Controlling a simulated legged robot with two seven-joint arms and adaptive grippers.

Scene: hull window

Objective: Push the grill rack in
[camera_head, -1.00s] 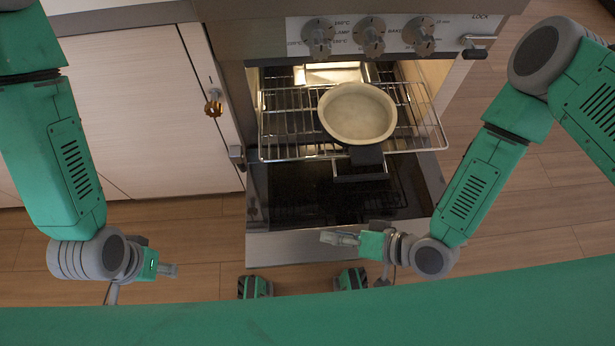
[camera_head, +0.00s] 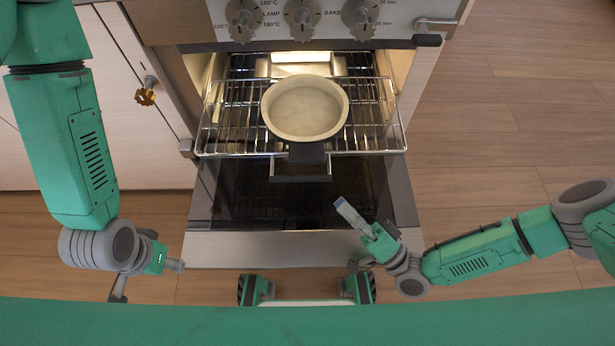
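The wire grill rack (camera_head: 232,135) sticks out of the lit oven above the lowered oven door. A round cream pan (camera_head: 304,106) with a dark handle stands on the rack, its handle pointing toward me. My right gripper (camera_head: 350,214) is over the front part of the open door, below and to the right of the pan handle, apart from the rack. Its fingers appear close together and hold nothing visible. My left gripper (camera_head: 178,265) is low on the left, in front of the door's left corner, apart from the rack; its finger opening is too small to judge.
The open oven door (camera_head: 285,246) lies flat below the rack. The oven's knobs (camera_head: 301,17) are above, with a lock lever (camera_head: 428,38) at upper right. Wooden floor is clear at right.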

